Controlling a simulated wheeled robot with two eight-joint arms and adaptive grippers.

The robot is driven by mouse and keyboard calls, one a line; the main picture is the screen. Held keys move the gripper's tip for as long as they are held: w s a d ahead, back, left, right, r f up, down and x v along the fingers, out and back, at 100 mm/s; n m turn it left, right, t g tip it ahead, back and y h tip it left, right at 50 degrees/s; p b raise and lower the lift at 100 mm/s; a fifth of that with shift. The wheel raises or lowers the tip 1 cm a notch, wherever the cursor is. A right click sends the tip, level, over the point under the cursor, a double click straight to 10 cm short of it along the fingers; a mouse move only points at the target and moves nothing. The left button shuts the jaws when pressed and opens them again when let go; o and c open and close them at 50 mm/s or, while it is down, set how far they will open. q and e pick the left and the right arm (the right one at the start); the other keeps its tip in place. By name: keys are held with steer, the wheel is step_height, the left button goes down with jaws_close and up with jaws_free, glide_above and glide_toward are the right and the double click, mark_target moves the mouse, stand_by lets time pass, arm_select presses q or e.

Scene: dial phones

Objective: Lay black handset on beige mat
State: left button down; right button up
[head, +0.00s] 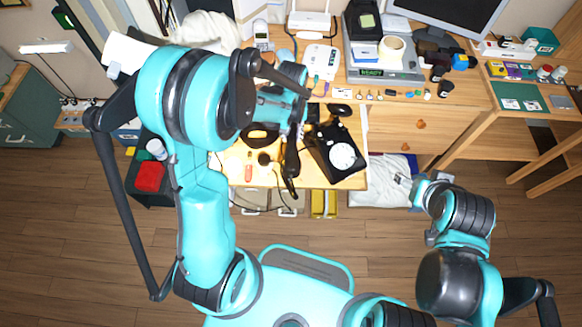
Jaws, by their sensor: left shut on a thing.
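A black handset (291,168) hangs in a long, narrow, roughly upright line in the head view, over the lower wooden desk surface. My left gripper (294,138) is shut on it, with the forearm covering much of the grip. The black dial phone (338,152) with its white dial sits just right of the handset. I cannot make out the beige mat apart from the pale desk top; it may be under my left arm. My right gripper (419,190) is low on the right, away from the desk, and its fingers are too small to read.
A black round item (264,158) and an orange-red item (249,173) lie on the desk left of the handset. A dark cord loops near the desk's front edge. A raised shelf behind holds a grey device (385,72), a tape roll (391,48) and small items.

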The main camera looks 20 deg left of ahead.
arm_select(q)
steer(key=w+f+n+b, duration=0.1)
steer(key=f+n+b, duration=0.1)
steer(key=f, duration=0.3)
steer(key=w+d+f+n+b, duration=0.1)
steer(key=f+n+b, duration=0.1)
steer(key=f, duration=0.3)
steer(key=w+f+n+b, duration=0.1)
steer(key=f+n+b, duration=0.1)
steer(key=f+b, duration=0.2)
steer(key=shift+d+f, duration=0.2)
steer(key=shift+f, duration=0.25)
steer(key=shift+d+f, duration=0.2)
steer(key=shift+f, duration=0.25)
steer(key=shift+f, duration=0.2)
steer(key=c, duration=1.2)
jaws_free()
steer(key=shift+r, duration=0.2)
